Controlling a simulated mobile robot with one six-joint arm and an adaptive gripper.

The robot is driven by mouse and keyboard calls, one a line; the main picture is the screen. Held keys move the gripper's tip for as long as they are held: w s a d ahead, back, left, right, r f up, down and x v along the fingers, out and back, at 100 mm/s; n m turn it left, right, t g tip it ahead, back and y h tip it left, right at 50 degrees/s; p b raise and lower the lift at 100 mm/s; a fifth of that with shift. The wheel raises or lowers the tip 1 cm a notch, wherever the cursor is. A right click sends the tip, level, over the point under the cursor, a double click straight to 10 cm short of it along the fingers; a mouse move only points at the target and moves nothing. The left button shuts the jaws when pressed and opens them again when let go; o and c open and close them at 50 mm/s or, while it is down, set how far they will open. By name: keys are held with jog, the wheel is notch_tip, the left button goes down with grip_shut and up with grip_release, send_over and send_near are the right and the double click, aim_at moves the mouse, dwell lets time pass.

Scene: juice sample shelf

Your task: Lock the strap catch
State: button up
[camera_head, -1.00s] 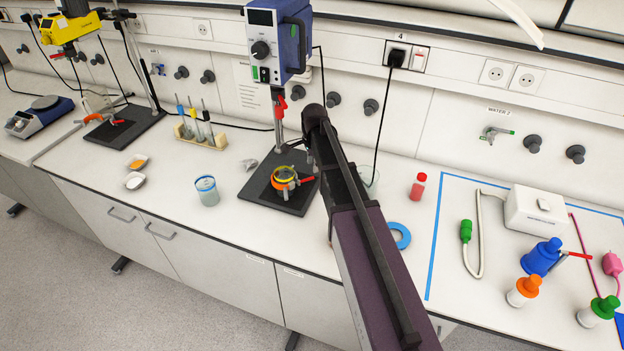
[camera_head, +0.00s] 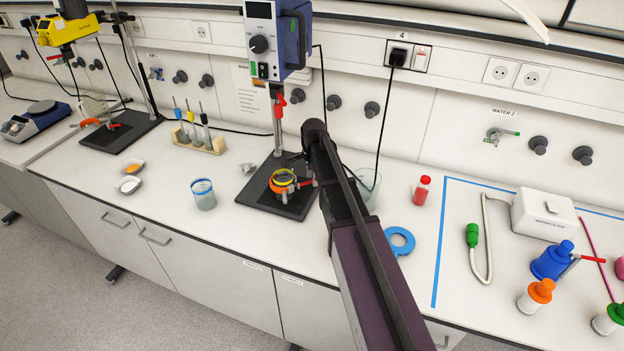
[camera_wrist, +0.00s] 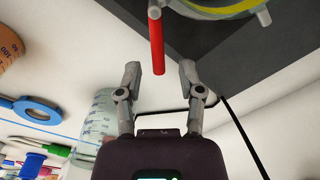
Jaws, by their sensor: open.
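A small vessel with an orange and yellow band (camera_head: 283,180) stands on the dark stand base (camera_head: 290,208). A red lever (camera_head: 307,183) sticks out from its right side; it looks like the strap catch. In the wrist view the red lever (camera_wrist: 157,42) hangs down from the yellow-edged ring (camera_wrist: 225,11) at the top. My gripper (camera_wrist: 159,68) is open, its two fingertips apart. The lever's end shows between the fingertips in the picture, and neither finger visibly touches it. In the head view my arm hides most of the gripper.
A glass beaker (camera_head: 368,188) stands close right of my arm, with a blue ring (camera_head: 399,241) in front. A red-capped bottle (camera_head: 422,191) is farther right. The stand pole (camera_head: 278,130) rises behind the vessel. A cup (camera_head: 203,194) stands left; bench around it is clear.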

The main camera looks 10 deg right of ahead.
grip_shut()
jog(key=shift+w+n, duration=0.2)
jog(key=shift+n, duration=0.1)
jog(key=w+n, duration=0.1)
jog(key=n, duration=0.3)
jog(key=shift+w+a, duration=0.35)
jog(key=shift+a, duration=0.05)
jog(key=shift+w+a+n, duration=0.2)
jog(key=shift+n, duration=0.55)
jog(key=shift+w+a+n, duration=0.2)
jog(key=shift+a+n, duration=0.05)
jog(key=shift+n, duration=0.55)
jog(key=shift+w+a+n, duration=0.2)
jog(key=shift+n, duration=0.55)
grip_release()
